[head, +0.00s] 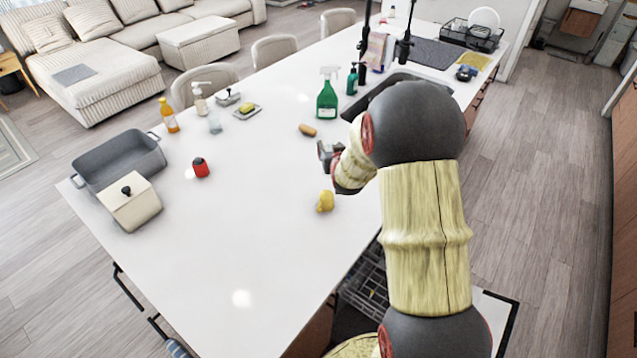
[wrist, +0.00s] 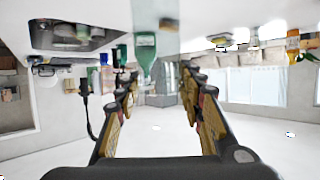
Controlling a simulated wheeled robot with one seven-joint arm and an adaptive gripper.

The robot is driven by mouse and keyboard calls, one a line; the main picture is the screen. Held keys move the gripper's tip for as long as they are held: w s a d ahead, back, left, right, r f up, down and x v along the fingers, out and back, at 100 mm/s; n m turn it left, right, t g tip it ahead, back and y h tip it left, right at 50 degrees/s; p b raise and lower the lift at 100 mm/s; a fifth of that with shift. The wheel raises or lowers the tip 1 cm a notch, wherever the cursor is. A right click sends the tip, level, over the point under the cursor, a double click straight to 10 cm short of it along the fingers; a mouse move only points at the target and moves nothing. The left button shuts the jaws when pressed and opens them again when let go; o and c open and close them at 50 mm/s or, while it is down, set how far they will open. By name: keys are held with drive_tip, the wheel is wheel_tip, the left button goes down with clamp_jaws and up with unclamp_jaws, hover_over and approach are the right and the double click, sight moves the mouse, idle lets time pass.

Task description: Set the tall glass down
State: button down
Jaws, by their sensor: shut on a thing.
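My gripper (head: 326,153) is over the white island, left of my forearm in the head view. In the wrist view my gripper (wrist: 160,80) has its fingers on either side of a clear, see-through thing, which looks like the tall glass (wrist: 166,28). The glass runs from between the fingertips to the top edge of that upside-down picture. It is faint, and I cannot tell whether its base touches the counter. In the head view I cannot make out the held glass.
The island top (head: 250,240) is clear at front left. A yellow object (head: 325,201), a brown oval object (head: 307,130) and a green spray bottle (head: 327,101) stand near my gripper. Farther left are a red object (head: 201,167), a lidded pot (head: 133,207) and a grey pan (head: 115,160).

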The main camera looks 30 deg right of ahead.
wheel_tip(320, 180, down, 10)
drive_tip(key=shift+r+b, duration=0.2)
drive_tip(key=shift+b, duration=0.2)
drive_tip(key=shift+f, duration=0.1)
drive_tip(key=c, duration=1.2)
unclamp_jaws()
drive_tip(key=shift+o, duration=0.3)
